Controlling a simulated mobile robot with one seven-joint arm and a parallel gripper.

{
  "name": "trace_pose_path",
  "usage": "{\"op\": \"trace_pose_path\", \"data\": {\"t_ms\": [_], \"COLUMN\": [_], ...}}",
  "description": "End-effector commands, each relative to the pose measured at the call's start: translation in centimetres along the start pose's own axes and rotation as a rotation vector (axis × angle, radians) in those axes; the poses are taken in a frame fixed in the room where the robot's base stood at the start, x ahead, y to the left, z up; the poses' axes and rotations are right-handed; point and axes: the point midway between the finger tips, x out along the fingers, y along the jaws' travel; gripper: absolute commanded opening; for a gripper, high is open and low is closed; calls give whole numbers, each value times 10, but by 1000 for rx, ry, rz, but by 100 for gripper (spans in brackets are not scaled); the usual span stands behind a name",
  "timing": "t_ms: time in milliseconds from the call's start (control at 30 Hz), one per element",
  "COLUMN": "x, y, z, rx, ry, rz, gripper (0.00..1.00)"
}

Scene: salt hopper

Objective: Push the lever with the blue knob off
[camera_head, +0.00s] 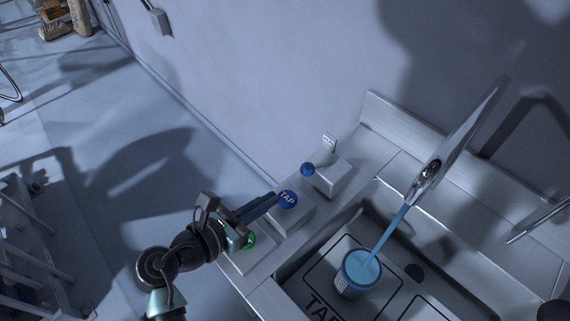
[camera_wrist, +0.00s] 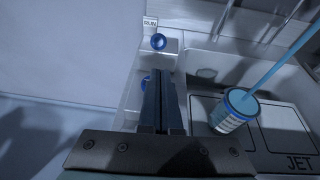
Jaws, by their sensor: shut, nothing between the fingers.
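The lever's blue knob (camera_head: 307,169) stands at the left end of a short arm on a pale block (camera_head: 332,178) by the wall side of the sink. The knob also shows in the wrist view (camera_wrist: 158,41), below a small plate reading RUN (camera_wrist: 150,22). My gripper (camera_head: 276,197) is shut and empty. Its tips are beside a blue TAP disc (camera_head: 288,199), short of the knob and apart from it. In the wrist view my fingers (camera_wrist: 158,76) point toward the knob and partly hide the disc.
Blue liquid (camera_head: 392,233) runs from the spout (camera_head: 430,172) into a blue-rimmed cup (camera_head: 361,272) in the sink. A green disc (camera_head: 249,240) sits near my wrist. The wall (camera_head: 250,90) rises beyond the counter. Open floor lies to the left.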

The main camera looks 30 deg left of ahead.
Motion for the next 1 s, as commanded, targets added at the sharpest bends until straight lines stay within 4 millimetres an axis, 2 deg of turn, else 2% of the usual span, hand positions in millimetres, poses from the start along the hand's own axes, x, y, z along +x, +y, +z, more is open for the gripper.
{"op": "trace_pose_path", "data": {"t_ms": [33, 167, 567, 667, 1000], "x": [-3, -7, -3, 8, 68], "y": [-1, -4, -4, -4, -5], "z": [-7, -14, -14, -13, -12], "rx": [-58, -132, -134, -133, -131], "ry": [-4, -10, -11, -11, -11], "rz": [-6, -17, -18, -20, -19], "gripper": [0, 0, 0, 0, 0]}}
